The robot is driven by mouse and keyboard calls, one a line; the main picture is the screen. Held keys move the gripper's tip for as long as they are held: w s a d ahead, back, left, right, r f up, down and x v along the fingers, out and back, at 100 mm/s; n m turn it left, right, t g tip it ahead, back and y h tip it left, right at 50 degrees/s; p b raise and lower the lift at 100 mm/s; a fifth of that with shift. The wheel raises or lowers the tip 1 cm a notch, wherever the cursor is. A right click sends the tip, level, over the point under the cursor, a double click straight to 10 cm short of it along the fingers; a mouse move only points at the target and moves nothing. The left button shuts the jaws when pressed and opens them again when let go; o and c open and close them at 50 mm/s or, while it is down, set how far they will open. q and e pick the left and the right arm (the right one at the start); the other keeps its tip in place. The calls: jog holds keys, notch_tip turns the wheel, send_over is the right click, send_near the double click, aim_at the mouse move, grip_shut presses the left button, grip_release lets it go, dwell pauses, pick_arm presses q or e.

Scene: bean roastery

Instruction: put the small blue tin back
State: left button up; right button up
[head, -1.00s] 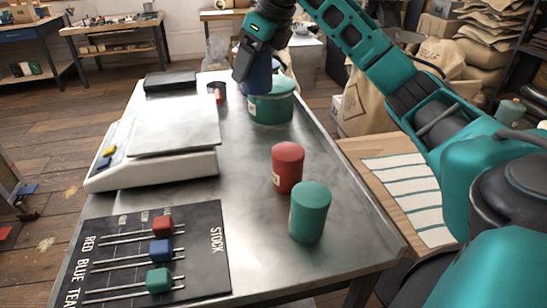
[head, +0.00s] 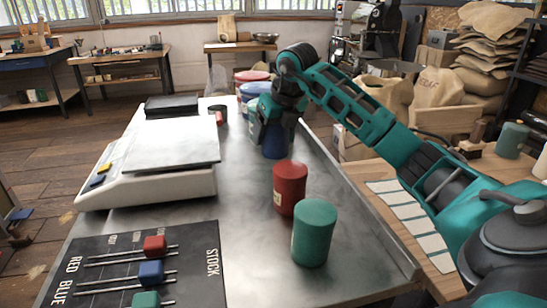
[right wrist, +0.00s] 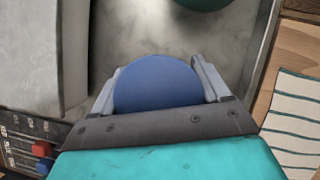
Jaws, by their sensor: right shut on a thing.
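My right gripper (head: 272,128) is shut on the small blue tin (head: 274,145). It holds the tin upright over the metal table, just behind the small red tin (head: 290,188). I cannot tell whether the blue tin touches the table. The small green tin (head: 314,232) stands in front of the red one. In the right wrist view the round blue top of the small blue tin (right wrist: 155,83) sits between the two fingers (right wrist: 157,88). My left gripper is not in view.
Large red (head: 252,76) and blue (head: 249,92) canisters stand behind my gripper, with a large green one partly hidden. A white scale (head: 160,165) is on the left. The STOCK board (head: 200,262) with red, blue and green sliders lies at the front. Bare metal lies between.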

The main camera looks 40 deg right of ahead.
aim_at(274, 152)
jog(key=shift+f, duration=0.75)
notch_tip(274, 152, down, 4)
jog(key=shift+f+b, duration=0.1)
jog(key=shift+b, duration=0.3)
jog(key=o, duration=1.1)
